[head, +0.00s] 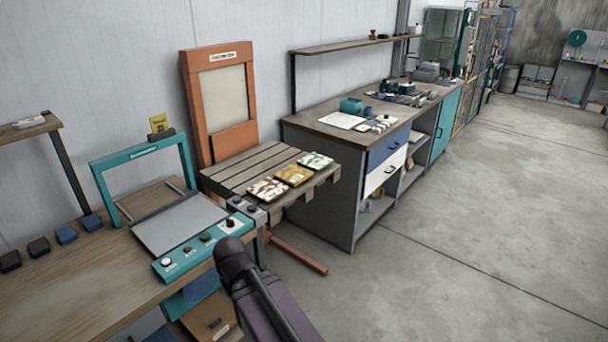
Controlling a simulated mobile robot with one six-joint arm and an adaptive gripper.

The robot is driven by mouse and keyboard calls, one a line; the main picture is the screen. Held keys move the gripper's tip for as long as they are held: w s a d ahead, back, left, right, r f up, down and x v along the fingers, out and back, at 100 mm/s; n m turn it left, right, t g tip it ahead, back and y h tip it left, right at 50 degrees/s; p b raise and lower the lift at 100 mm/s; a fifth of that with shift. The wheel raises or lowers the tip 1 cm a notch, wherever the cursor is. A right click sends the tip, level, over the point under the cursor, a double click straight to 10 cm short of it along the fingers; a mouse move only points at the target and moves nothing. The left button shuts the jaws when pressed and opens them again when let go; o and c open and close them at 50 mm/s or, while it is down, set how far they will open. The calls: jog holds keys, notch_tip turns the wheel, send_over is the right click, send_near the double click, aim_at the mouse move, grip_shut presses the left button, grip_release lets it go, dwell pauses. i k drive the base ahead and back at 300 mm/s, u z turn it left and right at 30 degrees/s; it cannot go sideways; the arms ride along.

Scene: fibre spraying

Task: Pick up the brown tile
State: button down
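Three flat patterned tiles lie in a row on the slatted wooden stand (235,172). The nearest is a brown and white mottled tile (268,189). A yellow-brown tile (294,175) lies in the middle, and a green and white tile (316,161) lies farthest. They lie flat near the stand's right edge, with nothing on top. Part of my arm rises from the bottom middle, in front of and below the stand, apart from the tiles. My gripper cannot be made out in this view.
A teal-framed machine (190,222) with a grey plate and knobs stands on the wooden bench (60,255), left of the stand. An orange upright frame (222,105) stands behind the stand. A grey workbench (325,190) with drawers is to the right. The concrete floor (470,230) at right is clear.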

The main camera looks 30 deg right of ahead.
aim_at(269, 189)
jog(key=z, duration=0.65)
jog(key=i, duration=1.2)
jog(key=z, duration=0.25)
